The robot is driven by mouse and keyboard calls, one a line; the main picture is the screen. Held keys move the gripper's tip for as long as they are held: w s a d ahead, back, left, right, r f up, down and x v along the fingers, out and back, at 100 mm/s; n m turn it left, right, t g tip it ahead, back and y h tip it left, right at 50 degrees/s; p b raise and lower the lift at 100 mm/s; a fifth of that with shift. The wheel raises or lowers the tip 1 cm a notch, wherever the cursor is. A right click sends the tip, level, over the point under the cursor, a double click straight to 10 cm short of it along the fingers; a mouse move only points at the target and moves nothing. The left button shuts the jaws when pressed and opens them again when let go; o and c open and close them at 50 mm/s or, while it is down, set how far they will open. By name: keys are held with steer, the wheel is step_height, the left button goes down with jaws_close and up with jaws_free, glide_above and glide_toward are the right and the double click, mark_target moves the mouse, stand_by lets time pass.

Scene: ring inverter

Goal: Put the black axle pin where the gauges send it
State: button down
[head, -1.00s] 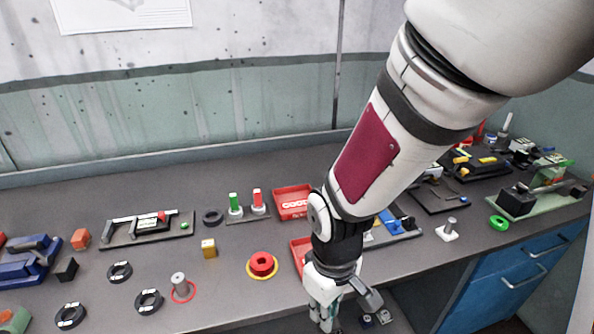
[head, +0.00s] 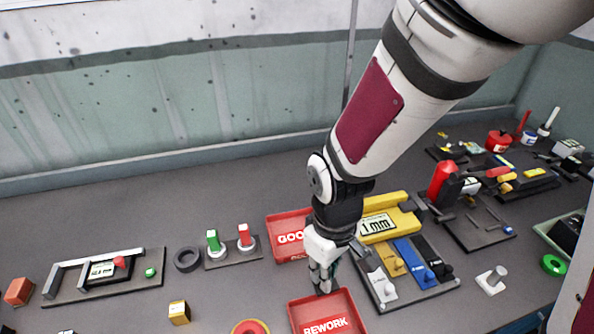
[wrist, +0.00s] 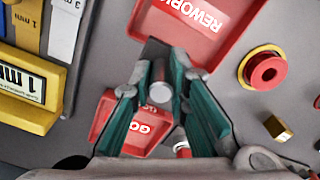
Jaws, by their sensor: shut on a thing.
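My gripper (head: 324,286) is shut on the axle pin (wrist: 162,92), seen nearly end-on between the fingertips in the wrist view. Its near end looks grey, with a darker part behind it. In the head view the fingers hide the pin. The gripper is above the gap between the red GOOD tray (head: 283,218) and the red REWORK tray (head: 300,322). Both trays look empty where visible. A gauge block with a green post and a red post (head: 246,240) stands left of the GOOD tray. A fixture with a small display (head: 100,270) lies farther left.
A yellow 1 mm gauge (head: 378,226) with white, tan, blue and black strips (head: 408,266) lies right of my gripper. A black ring (head: 187,259), a brass nut (head: 179,312) and a red spool on a yellow ring (wrist: 267,70) lie on the bench.

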steer(key=shift+w, duration=0.5)
steer(key=w+a, duration=0.2)
steer(key=w, duration=0.2)
steer(key=w+a+f, duration=0.1)
steer(key=w+a, duration=0.1)
steer(key=w, duration=0.3)
steer(key=w+a, duration=0.2)
steer(key=w, duration=0.3)
steer(key=shift+w+f, duration=0.2)
steer(key=shift+f, duration=1.8)
steer(key=shift+f, duration=0.2)
steer(key=c, duration=1.6)
jaws_free()
steer(key=shift+o, duration=0.2)
steer(key=shift+r, duration=0.1)
step_height(320, 180, up, 12)
